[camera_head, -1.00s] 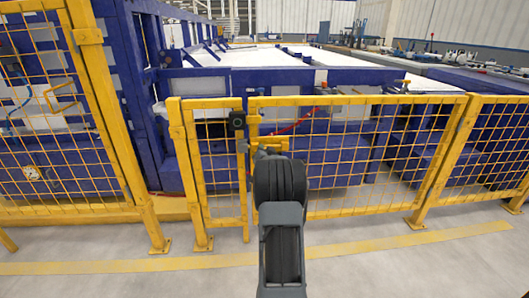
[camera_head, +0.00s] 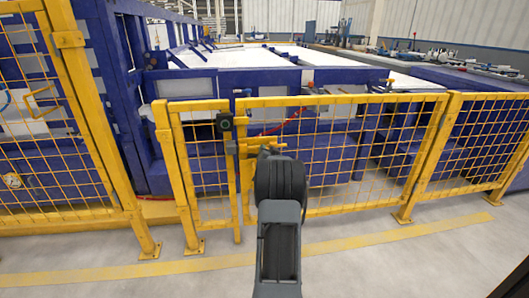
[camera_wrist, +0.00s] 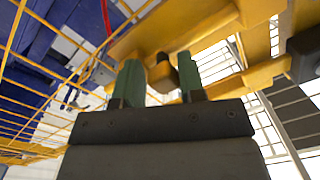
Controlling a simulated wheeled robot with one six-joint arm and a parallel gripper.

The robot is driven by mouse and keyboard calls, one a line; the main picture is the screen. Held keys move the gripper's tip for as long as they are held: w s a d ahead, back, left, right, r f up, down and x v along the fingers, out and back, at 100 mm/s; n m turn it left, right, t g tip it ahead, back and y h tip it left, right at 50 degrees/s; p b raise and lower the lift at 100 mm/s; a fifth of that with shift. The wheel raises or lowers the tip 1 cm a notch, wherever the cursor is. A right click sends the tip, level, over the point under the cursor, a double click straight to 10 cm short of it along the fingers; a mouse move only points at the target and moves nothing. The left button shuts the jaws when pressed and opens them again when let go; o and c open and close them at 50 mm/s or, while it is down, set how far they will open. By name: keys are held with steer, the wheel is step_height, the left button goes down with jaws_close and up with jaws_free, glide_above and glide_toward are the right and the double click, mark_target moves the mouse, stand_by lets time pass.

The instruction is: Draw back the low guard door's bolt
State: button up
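The low guard door (camera_head: 345,160) is a yellow frame with wire mesh, and it stands shut in line with the fence. In the wrist view, my gripper (camera_wrist: 158,65) has two green fingers standing apart. A small yellow knob, probably the bolt's handle (camera_wrist: 163,74), shows between the fingertips, closer to the right one. I cannot tell whether a finger touches it. In the head view my own arm hides the fingers.
A narrow yellow mesh panel (camera_head: 200,165) with a black box (camera_head: 224,123) stands left of the door. Taller fencing (camera_head: 75,120) is further left. Blue machinery (camera_head: 330,150) lies behind the door. The grey floor in front is clear, with a yellow line (camera_head: 130,275).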

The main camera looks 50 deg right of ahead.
steer(key=shift+o, duration=1.4)
steer(key=shift+s+d, duration=0.2)
steer(key=shift+o, duration=0.5)
steer(key=shift+w+a, duration=0.15)
steer(key=shift+a, duration=0.1)
steer(key=p+v, duration=0.3)
steer(key=v, duration=1)
steer(key=shift+s+a, duration=0.15)
steer(key=shift+s, duration=0.2)
steer(key=shift+r, duration=0.1)
steer(key=w+a+r+n+g+y+p, duration=0.2)
steer(key=w+a+r+n+y+p, duration=0.1)
steer(key=a+r+p, duration=0.75)
steer(key=w+a+r+n+g+y+p, duration=0.2)
steer(key=a+r+n+y+p, duration=0.1)
steer(key=a+r+p, duration=0.8)
steer(key=s+a+r+n+g+y+p, duration=0.2)
steer(key=s+a+r+p, duration=0.4)
steer(key=a, duration=0.4)
steer(key=s+a+r+n+g+y+p, duration=0.3)
steer(key=s+a+r, duration=0.5)
steer(key=a, duration=0.3)
steer(key=r+n+g+p, duration=0.1)
steer(key=n+p, duration=0.1)
steer(key=p, duration=0.1)
steer(key=shift+s+g+p, duration=0.3)
steer(key=shift+p, duration=0.1)
